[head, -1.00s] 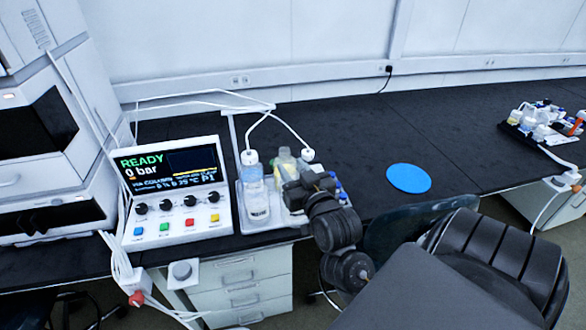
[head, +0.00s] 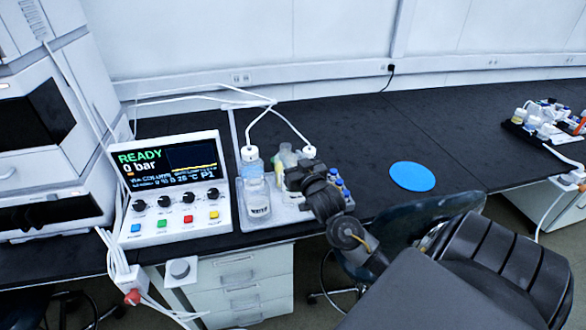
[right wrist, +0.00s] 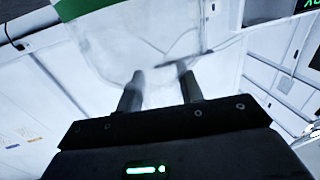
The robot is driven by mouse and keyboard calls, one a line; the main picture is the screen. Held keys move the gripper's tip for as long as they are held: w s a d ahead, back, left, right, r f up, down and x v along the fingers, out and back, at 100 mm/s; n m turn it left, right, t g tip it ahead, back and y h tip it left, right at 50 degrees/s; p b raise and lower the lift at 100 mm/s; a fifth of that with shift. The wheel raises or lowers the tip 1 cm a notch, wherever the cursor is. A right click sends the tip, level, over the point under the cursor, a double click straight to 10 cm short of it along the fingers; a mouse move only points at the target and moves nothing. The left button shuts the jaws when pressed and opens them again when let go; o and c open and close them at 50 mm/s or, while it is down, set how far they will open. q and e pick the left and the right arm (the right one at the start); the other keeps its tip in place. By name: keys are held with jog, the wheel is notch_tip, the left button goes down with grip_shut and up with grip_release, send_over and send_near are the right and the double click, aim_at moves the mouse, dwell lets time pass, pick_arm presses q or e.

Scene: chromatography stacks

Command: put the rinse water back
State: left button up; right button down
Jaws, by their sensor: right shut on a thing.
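In the right wrist view, the fingers (right wrist: 155,80) are close together, shut on a clear, pale vessel (right wrist: 140,45) with a green band, which appears to be the water bottle. Whether its base touches the tray cannot be told. My left gripper is not in view.
The pale tray (head: 243,218) also holds a tubed capped bottle (head: 250,156), another white-capped bottle (head: 309,152) and small blue-capped vials (head: 338,183). The control box (head: 178,215) stands to the left. A blue disc (head: 412,176) lies on the black bench, with free room around it.

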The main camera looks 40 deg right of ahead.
jog(key=shift+w+d+f, duration=0.35)
jog(key=shift+w+f, duration=0.1)
jog(key=shift+f, duration=0.1)
notch_tip(320, 180, down, 3)
jog(key=shift+d+f+p, duration=0.1)
jog(key=shift+f+p, duration=0.1)
jog(key=shift+p, duration=0.15)
jog(key=shift+f, duration=0.1)
jog(key=c, duration=0.9)
grip_release()
jog(key=b+v, duration=0.1)
jog(key=v, duration=1.1)
jog(key=shift+b, duration=0.35)
